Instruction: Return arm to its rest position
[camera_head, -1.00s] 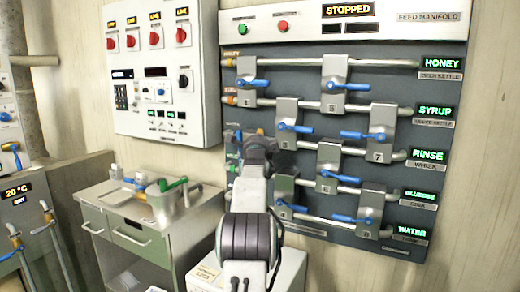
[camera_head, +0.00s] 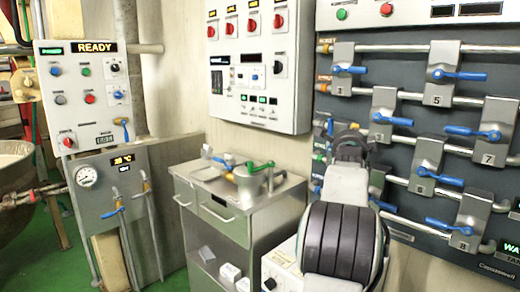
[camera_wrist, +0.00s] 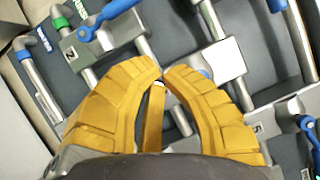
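My arm (camera_head: 345,225) rises at the lower right of the head view, in front of the valve panel. In the wrist view the two yellow fingers of my gripper (camera_wrist: 161,71) come together at their tips with nothing between them. Grey pipes and valve blocks of the feed manifold (camera_wrist: 205,60) lie beyond the fingertips, including a block marked 2 (camera_wrist: 85,48) with a blue lever. No contact with them shows. In the head view my gripper is largely hidden behind my own arm.
The feed manifold (camera_head: 400,105) with blue levers fills the right. A steel cabinet (camera_head: 225,222) with a pot (camera_head: 250,182) stands left of my arm. A control box (camera_head: 262,65) hangs above it. Green floor (camera_head: 180,278) shows at lower left beside a READY panel (camera_head: 85,95).

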